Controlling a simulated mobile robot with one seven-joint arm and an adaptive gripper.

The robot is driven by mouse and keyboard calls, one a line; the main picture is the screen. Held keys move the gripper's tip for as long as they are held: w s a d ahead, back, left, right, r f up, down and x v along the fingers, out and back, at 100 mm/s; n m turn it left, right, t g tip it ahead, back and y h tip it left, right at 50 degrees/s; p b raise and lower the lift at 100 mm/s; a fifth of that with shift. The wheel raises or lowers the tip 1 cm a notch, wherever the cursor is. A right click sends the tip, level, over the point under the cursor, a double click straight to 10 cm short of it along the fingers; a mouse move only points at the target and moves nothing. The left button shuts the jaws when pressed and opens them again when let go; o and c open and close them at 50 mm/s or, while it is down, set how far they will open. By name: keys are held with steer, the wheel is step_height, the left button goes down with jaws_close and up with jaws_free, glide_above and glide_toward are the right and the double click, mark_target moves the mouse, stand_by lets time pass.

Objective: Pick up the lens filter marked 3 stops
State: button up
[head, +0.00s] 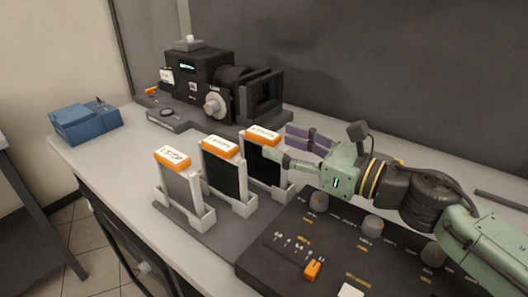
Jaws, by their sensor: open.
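Three lens filters with orange tabs stand upright in a grey rack (193,232) on the bench. The left filter (182,184) is the lightest, and its tab seems to read 1 STOP. The middle filter (221,174) is darker. The right filter (259,167) looks darkest. The middle and right labels are too small to read surely, so I cannot confirm which says 3 stops. My gripper (278,143) is open and empty, its fingers pointing left beside the right filter's orange tab (263,135). Its near fingertip overlaps that filter in the picture; I cannot tell whether they touch.
A black camera (205,75) with a bellows front stands behind the rack. A black control panel (290,255) with knobs lies at the front right, under my arm. A blue box (86,125) sits at the back left. The bench left of the rack is clear.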

mark_target(263, 132)
steer(key=p+x, duration=0.1)
steer(key=x, duration=0.1)
steer(key=p+x, duration=0.1)
steer(key=x, duration=0.2)
steer(key=shift+w+r+p, duration=0.15)
steer(key=shift+r+p, duration=0.1)
steer(key=shift+p, duration=0.05)
steer(key=shift+w+a+f, duration=0.1)
steer(key=shift+w+a, duration=0.15)
steer(key=shift+w, duration=0.05)
steer(key=shift+c, duration=0.6)
jaws_close()
